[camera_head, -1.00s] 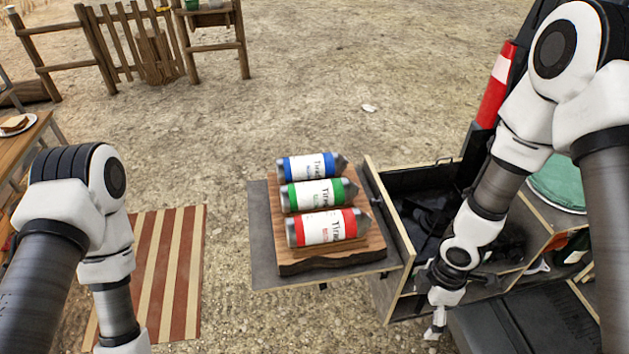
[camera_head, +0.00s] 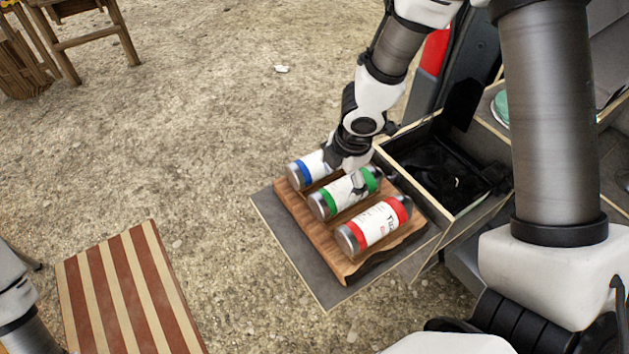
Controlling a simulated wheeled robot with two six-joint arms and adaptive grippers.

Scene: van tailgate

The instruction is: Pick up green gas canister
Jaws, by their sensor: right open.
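The green-banded gas canister (camera_head: 328,203) lies in the middle of three canisters on a wooden board. The blue-banded canister (camera_head: 299,173) lies behind it and the red-banded canister (camera_head: 373,227) in front. My right gripper (camera_head: 347,172) is open and points down at the far side of the green canister, between it and the blue one. It covers part of both. I cannot tell whether it touches the green canister. Only a link of my left arm shows at the lower left edge; its gripper is out of view.
The wooden board (camera_head: 350,272) rests on a grey pull-out shelf (camera_head: 281,229). An open dark compartment (camera_head: 430,160) stands right of it.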

